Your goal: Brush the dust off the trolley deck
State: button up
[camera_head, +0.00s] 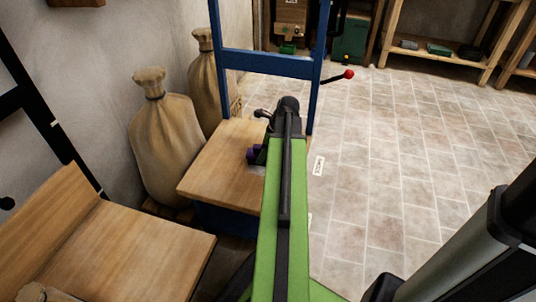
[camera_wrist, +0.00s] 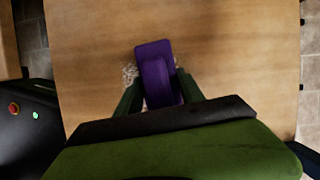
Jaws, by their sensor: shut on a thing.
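The trolley deck (camera_head: 215,168) is a flat wooden board on a blue frame, left of my arm in the head view. It fills most of the wrist view (camera_wrist: 230,45). My gripper (camera_wrist: 160,78) is shut on a purple brush (camera_wrist: 154,58) and holds it at the deck; I cannot tell whether it touches. In the head view the brush (camera_head: 252,154) is partly hidden by my arm. A small pale patch of dust (camera_wrist: 129,73) lies just left of the brush, beside the left finger. The brush's underside is hidden.
A blue upright frame (camera_head: 268,64) rises at the deck's far end, with a red-knobbed lever (camera_head: 348,74). Tied sacks (camera_head: 165,140) stand along the wall to the left. A wooden surface (camera_head: 130,245) is at the near left. Tiled floor (camera_head: 400,150) is open on the right.

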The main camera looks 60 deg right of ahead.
aim_at(248, 153)
jog(key=shift+w+a, duration=0.25)
jog(key=shift+w, duration=0.6)
jog(key=shift+w+a, duration=0.3)
jog(key=shift+w, duration=0.5)
jog(key=shift+w+a, duration=0.25)
jog(key=shift+w, duration=0.6)
jog(key=shift+s+a+f, duration=0.1)
jog(key=shift+s+a, duration=0.1)
jog(key=shift+a, duration=0.25)
jog(key=shift+s+a, duration=0.15)
jog(key=shift+a, duration=0.3)
jog(key=shift+s+d, duration=0.55)
jog(key=shift+s, duration=1.2)
jog(key=shift+s+d, duration=0.6)
jog(key=shift+s, duration=1.15)
jog(key=shift+s+d, duration=0.55)
jog(key=shift+s, duration=1.2)
jog(key=shift+s+a+f, duration=0.1)
jog(key=shift+s+a, duration=0.15)
jog(key=shift+a, duration=0.7)
jog(key=shift+c, duration=0.6)
jog(key=shift+w+a, duration=0.55)
jog(key=shift+w, duration=1.2)
jog(key=shift+w+a, duration=0.5)
jog(key=shift+w, duration=1.3)
jog(key=shift+w+a, duration=0.55)
jog(key=shift+w, duration=1.2)
notch_tip(248, 153, up, 6)
jog(key=p, duration=0.5)
jog(key=shift+p, duration=0.35)
